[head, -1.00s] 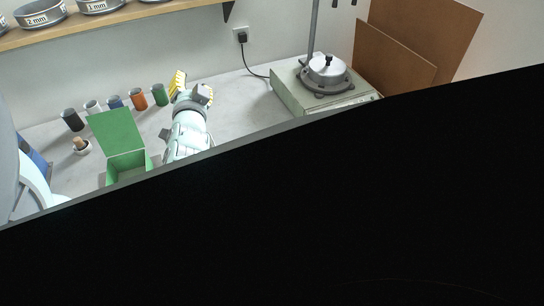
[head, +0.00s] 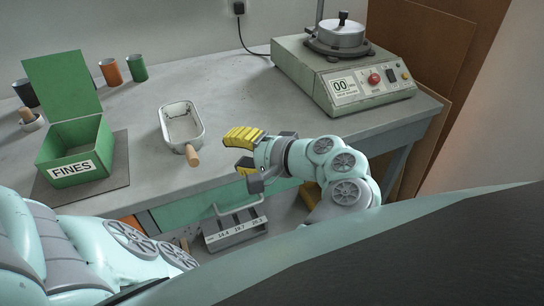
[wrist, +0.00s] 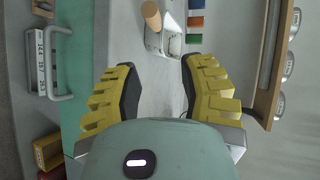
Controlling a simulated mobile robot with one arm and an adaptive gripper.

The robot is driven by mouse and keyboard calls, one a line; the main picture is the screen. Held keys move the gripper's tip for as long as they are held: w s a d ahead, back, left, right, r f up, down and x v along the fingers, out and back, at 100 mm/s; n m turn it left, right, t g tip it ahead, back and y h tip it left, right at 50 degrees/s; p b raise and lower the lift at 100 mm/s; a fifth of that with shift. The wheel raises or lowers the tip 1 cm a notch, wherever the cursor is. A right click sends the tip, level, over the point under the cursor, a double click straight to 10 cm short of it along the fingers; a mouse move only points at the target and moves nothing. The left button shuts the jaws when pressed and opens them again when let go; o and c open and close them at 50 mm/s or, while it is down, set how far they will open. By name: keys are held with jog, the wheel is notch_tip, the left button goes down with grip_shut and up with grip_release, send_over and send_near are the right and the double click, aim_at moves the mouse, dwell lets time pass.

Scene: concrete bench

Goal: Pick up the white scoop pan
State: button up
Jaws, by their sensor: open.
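The white scoop pan (head: 182,122) lies on the bench, a shallow rectangular pan with a short wooden handle (head: 192,156) pointing toward the front edge. In the wrist view the pan (wrist: 166,36) is partly cut off at the top, with its handle to the left. My gripper (head: 238,151) is open and empty, to the right of the pan near the bench's front edge and apart from it. Its yellow ribbed fingers (wrist: 158,88) are spread on both sides of the wrist view, with bare bench between them.
A green open-lidded box labelled FINES (head: 74,152) stands on a dark mat at the left. A sieve shaker (head: 345,85) stands at the back right. Several coloured cups line the back left.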

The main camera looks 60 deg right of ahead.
aim_at(187, 154)
jog(key=x, duration=0.6)
jog(key=a+x, duration=0.1)
jog(key=x, duration=0.3)
jog(key=shift+a+f, duration=0.1)
jog(key=shift+f, duration=0.2)
jog(key=shift+a+b+x, duration=0.15)
jog(key=shift+b+x, duration=0.05)
jog(key=shift+x, duration=1.05)
jog(key=shift+a+b+x, duration=0.15)
jog(key=shift+b+x, duration=0.05)
jog(key=shift+x, duration=1)
jog(key=shift+s+f, duration=0.1)
jog(key=shift+f, duration=0.1)
grip_shut()
